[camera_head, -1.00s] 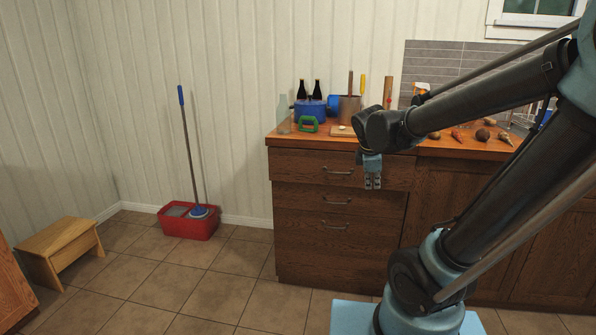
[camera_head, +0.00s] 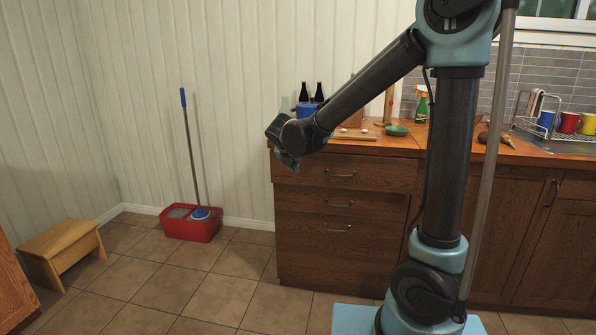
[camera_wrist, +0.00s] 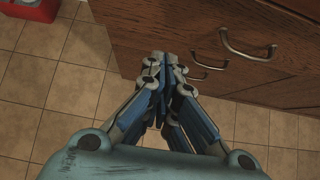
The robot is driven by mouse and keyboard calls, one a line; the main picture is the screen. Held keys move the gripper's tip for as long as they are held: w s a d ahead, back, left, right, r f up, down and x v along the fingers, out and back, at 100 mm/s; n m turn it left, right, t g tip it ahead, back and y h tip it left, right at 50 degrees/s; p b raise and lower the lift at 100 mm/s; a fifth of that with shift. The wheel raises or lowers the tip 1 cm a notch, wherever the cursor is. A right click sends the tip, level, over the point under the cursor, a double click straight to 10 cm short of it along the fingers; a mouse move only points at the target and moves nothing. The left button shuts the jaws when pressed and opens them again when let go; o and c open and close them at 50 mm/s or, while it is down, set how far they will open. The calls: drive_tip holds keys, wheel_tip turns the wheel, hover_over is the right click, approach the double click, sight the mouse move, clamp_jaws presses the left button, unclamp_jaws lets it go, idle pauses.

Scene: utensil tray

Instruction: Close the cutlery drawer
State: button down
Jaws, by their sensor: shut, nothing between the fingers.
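The wooden cabinet has a stack of drawers with metal handles. The top drawer (camera_head: 382,177) looks flush or nearly so. Its front seems slightly wider than those below, and I cannot tell whether a small gap remains. Nothing marks which one is the cutlery drawer. My gripper (camera_head: 291,164) is at the upper left corner of the top drawer's front, pointing down. In the wrist view my gripper (camera_wrist: 165,58) is shut and empty, beside the drawer fronts and left of the top handle (camera_wrist: 248,46). I cannot tell whether it touches the wood.
The counter (camera_head: 400,143) holds bottles, a blue pot (camera_head: 305,108), a green bowl (camera_head: 397,130), a spray bottle (camera_head: 421,105) and a dish rack (camera_head: 570,130). A red mop bucket (camera_head: 190,223) and a wooden stool (camera_head: 62,248) stand left. The tiled floor between is clear.

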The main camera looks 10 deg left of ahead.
sight(302, 165)
drive_tip(key=shift+w+r+x, duration=0.35)
drive_tip(key=shift+x, duration=1.75)
drive_tip(key=shift+w+r+x, duration=0.3)
drive_tip(key=shift+x, duration=1.75)
drive_tip(key=shift+w+r+x, duration=0.35)
drive_tip(key=shift+x, duration=1.75)
drive_tip(key=w, duration=0.4)
drive_tip(key=shift+d, duration=0.1)
drive_tip(key=shift+w+r, duration=0.1)
drive_tip(key=shift+w, duration=0.1)
